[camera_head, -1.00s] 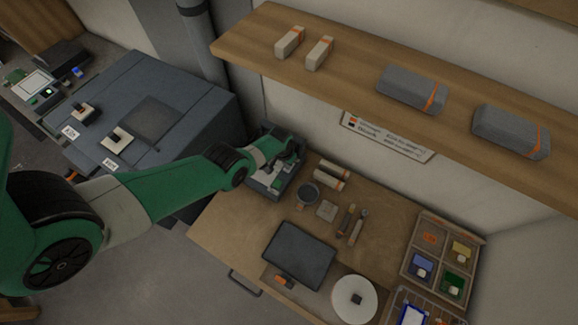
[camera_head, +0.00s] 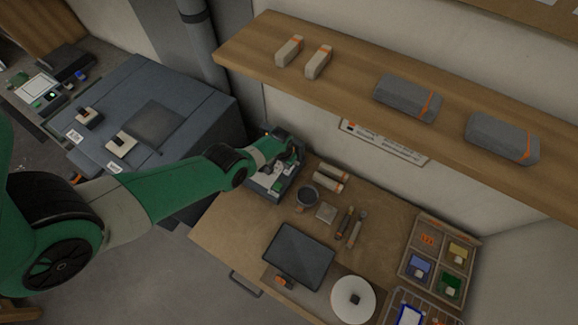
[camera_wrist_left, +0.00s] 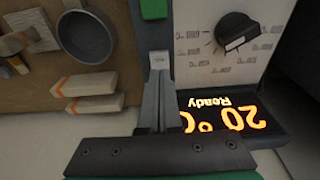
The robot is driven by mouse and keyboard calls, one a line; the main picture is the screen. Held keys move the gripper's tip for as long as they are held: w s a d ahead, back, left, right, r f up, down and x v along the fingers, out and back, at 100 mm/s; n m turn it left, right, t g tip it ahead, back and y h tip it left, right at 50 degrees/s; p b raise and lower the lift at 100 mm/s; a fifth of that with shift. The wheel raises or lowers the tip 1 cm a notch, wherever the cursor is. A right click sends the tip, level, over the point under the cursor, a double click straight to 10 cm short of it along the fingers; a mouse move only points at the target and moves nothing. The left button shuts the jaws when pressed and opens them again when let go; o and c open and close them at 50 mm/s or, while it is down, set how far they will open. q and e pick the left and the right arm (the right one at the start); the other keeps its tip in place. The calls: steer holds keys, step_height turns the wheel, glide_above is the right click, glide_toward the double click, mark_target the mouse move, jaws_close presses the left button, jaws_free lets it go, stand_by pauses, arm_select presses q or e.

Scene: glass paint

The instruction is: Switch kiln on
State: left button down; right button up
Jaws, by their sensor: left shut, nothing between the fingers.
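The kiln control box (camera_head: 264,190) sits at the back left of the wooden bench. In the left wrist view its lit display (camera_wrist_left: 225,118) reads "20 °C Ready", upside down. A black knob (camera_wrist_left: 237,32) is on its pale panel (camera_wrist_left: 205,65). My left gripper (camera_head: 291,158) is over the box, shut and empty. In the left wrist view its fingers (camera_wrist_left: 157,75) lie along the panel's left edge, with a green part (camera_wrist_left: 153,9) beyond them. I cannot tell whether the fingertips touch anything. My right gripper is not in view.
A dark cup (camera_head: 307,194) and pale orange-banded blocks (camera_head: 329,176) stand just right of the box. A large grey cabinet (camera_head: 205,125) is on the left. A shelf (camera_head: 350,80) overhangs the bench. The bench front left is clear.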

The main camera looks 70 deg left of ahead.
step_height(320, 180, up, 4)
steer(key=p, duration=0.3)
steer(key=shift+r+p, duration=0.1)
steer(key=shift+p, duration=0.2)
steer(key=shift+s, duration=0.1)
